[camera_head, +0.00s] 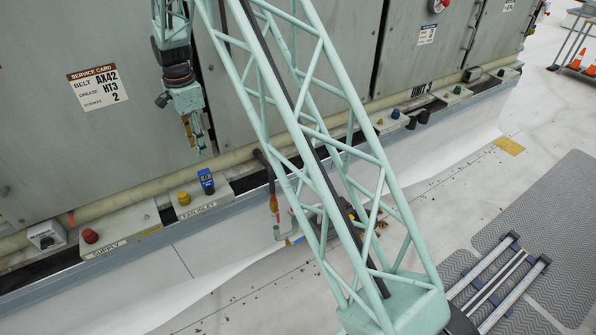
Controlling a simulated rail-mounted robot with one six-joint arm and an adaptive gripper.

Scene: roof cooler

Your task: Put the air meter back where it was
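A small blue handheld device with a dark face, which looks like the air meter (206,182), stands on the pale pad labelled FAN INLET (208,207). It is right of a yellow cap (184,198) on the same pad. My gripper (198,148) points down in front of the grey cabinet, above the blue device and apart from it in the picture. Its fingers are small and seen side-on, so I cannot tell whether they are open or shut. I see nothing clearly held between them.
The SUPPLY pad (120,229) with a red cap (90,236) lies to the left, beside a grey box with a dial (46,236). More pads with knobs line the ledge at right. A service card (97,88) is on the cabinet (75,130). My lattice arm hides the middle.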

